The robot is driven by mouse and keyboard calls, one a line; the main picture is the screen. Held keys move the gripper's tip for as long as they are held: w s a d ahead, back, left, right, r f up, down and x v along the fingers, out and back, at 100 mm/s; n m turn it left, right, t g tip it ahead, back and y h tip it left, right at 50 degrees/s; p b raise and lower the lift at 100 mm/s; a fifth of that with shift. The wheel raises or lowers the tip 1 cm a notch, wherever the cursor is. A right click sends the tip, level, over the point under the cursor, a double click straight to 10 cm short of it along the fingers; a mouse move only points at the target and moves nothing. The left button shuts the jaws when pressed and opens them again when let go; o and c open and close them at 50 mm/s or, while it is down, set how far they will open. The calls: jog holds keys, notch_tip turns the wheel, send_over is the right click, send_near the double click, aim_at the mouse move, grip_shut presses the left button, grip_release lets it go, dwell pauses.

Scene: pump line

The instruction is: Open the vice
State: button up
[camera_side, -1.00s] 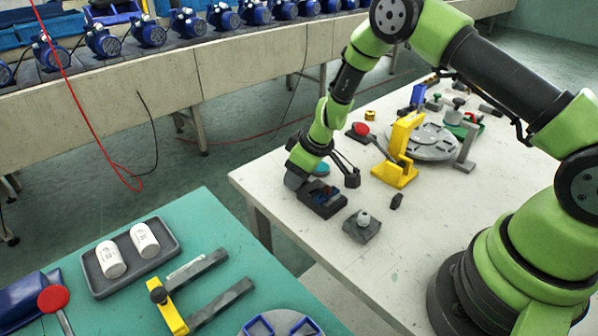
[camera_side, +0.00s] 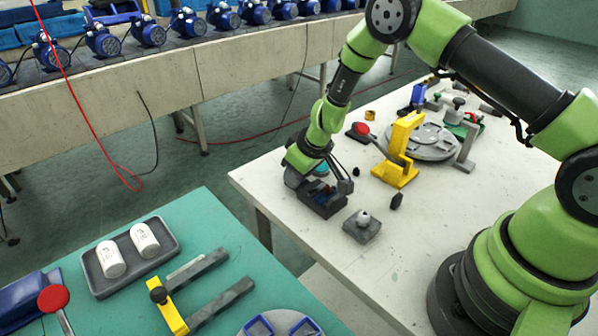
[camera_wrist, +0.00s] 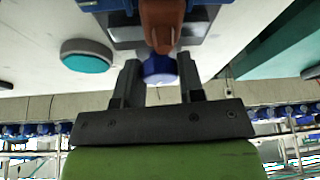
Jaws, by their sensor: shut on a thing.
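The vice is a small dark block with blue parts (camera_side: 322,200) near the left edge of the white table. In the wrist view its blue and grey body (camera_wrist: 125,28) fills the top, with a brown-orange part (camera_wrist: 162,22) in the middle. A round blue knob (camera_wrist: 160,68) sits at the near end of that part. My gripper (camera_wrist: 161,82) has one finger on each side of the knob and is shut on it. In the side view my gripper (camera_side: 320,186) hides part of the vice.
A teal-topped disc (camera_wrist: 87,56) lies beside the vice. A grey block with a light knob (camera_side: 363,226) and a small dark piece (camera_side: 397,201) stand nearby. A yellow stand (camera_side: 400,152) and a grey round plate (camera_side: 430,142) are further right. The table's front is clear.

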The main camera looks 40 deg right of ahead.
jog(key=shift+m+h, duration=0.4)
jog(key=shift+m, duration=0.8)
jog(key=shift+a+m+h, duration=0.1)
jog(key=shift+m+h, duration=0.2)
jog(key=shift+m, duration=0.3)
jog(key=shift+m+h, duration=0.3)
jog(key=shift+m, duration=0.7)
jog(key=o, duration=0.6)
jog(key=v, duration=1)
